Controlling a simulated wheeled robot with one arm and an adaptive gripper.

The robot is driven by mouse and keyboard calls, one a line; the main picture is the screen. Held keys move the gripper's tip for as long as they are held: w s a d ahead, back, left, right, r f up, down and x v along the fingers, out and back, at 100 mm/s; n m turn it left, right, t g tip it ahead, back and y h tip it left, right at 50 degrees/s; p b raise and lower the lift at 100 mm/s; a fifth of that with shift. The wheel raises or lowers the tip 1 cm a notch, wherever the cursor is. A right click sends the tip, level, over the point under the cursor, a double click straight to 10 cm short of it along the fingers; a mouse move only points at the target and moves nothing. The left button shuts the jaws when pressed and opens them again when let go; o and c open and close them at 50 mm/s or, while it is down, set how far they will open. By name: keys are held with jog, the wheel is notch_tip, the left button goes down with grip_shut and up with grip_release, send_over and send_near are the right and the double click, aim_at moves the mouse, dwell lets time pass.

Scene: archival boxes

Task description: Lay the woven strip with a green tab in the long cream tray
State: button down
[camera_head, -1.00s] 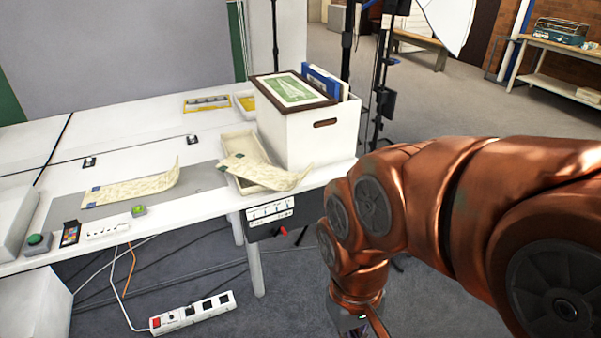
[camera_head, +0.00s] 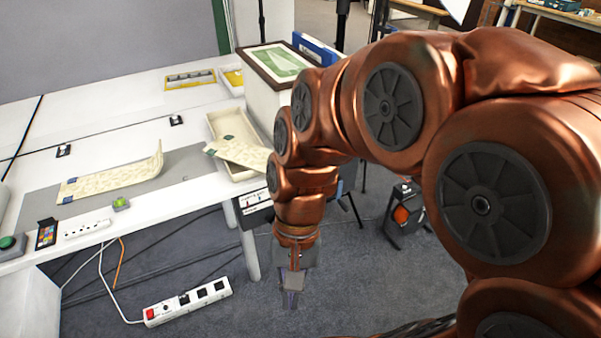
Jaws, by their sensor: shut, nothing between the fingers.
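A woven strip with a green tab (camera_head: 240,152) lies slanting over the long cream tray (camera_head: 215,128). Its tab end rests across the tray's left wall, and its far end runs right, behind my arm. A second woven strip with blue tabs (camera_head: 112,180) lies on the grey mat at the left, its right end curled up. My gripper (camera_head: 290,298) hangs low in front of the table, over the carpet, pointing down. It is shut and empty, apart from both strips.
A white box (camera_head: 262,104) with a framed green picture (camera_head: 280,62) on top stands behind the tray. A green button (camera_head: 121,203), a colour card (camera_head: 46,234) and a socket strip (camera_head: 88,227) line the table's front. A power strip (camera_head: 188,302) lies on the floor.

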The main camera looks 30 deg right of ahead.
jog(key=w+d+f+m+t+y+b, duration=0.25)
jog(key=w+d+m+y, duration=0.2)
jog(key=w+m, duration=0.55)
jog(key=w+d+f+m+t+y+b, duration=0.1)
jog(key=w+d+m+t+y+b, duration=0.3)
jog(key=w+m, duration=0.6)
jog(key=w+d+f+m+t+b, duration=0.1)
jog(key=d+f+m+t, duration=0.3)
jog(key=d+m, duration=0.65)
jog(key=w+d+f+m+t+b, duration=0.1)
jog(key=d+m+t, duration=0.5)
jog(key=d+m, duration=0.45)
jog(key=w+a+n+b, duration=0.1)
jog(key=w+a, duration=0.3)
jog(key=w, duration=0.7)
jog(key=shift+a, duration=0.4)
jog(key=shift+w, duration=0.15)
